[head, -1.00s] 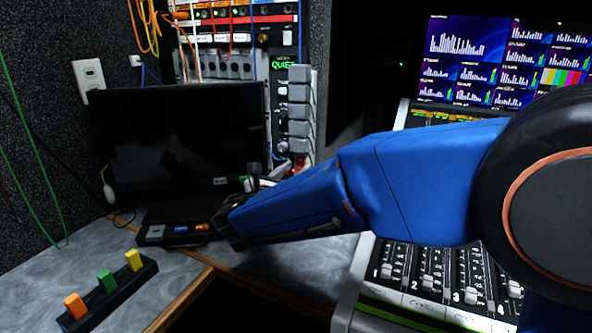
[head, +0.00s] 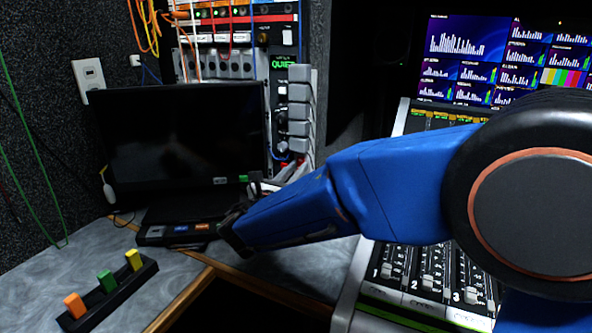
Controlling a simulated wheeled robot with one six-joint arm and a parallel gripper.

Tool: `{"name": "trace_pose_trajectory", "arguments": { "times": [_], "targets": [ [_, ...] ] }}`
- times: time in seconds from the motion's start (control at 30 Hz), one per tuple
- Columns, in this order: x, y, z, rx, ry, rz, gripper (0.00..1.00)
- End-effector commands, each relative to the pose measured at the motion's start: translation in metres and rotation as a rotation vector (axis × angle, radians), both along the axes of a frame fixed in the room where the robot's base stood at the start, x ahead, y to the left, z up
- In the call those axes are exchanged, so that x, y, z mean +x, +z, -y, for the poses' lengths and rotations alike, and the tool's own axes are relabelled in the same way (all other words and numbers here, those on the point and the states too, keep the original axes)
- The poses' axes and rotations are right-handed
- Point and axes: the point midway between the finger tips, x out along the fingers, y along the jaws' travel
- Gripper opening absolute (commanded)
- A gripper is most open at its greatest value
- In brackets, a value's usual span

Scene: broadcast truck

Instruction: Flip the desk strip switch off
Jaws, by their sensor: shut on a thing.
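A pale upright strip with several grey plugs (head: 298,104) stands right of the black monitor, with grey cables down its side. I take it for the desk strip. A small reddish part (head: 284,161) shows near its lower end; I cannot tell whether it is the switch or how it is set. My blue arm reaches in from the right, in front of the desk. My gripper (head: 262,187) shows only in part behind the wrist, below the strip and in front of the monitor's lower right corner. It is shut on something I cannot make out. The wrist hides its fingertips.
The black monitor (head: 185,140) stands behind a low dark box with coloured buttons (head: 180,231). A black rack (head: 118,296) with orange, green and yellow blocks lies at front left. A fader console (head: 425,285) is at right. The grey desk (head: 50,285) has free room at left.

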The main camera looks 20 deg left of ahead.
Motion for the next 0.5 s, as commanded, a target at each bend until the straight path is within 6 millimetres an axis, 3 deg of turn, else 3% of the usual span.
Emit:
{"name": "trace_pose_trajectory", "arguments": {
  "times": [0.27,0.3,0.37,0.5],
  "targets": [
    [0.0000,-0.0005,0.0000,0.000,0.001,0.010,0.00],
    [-0.0001,-0.0005,0.0000,0.000,0.001,0.009,0.20],
    [-0.0001,-0.0005,-0.0001,0.000,0.001,0.009,0.34],
    [-0.0002,-0.0004,-0.0001,0.000,0.001,0.009,0.36]
  ]
}}
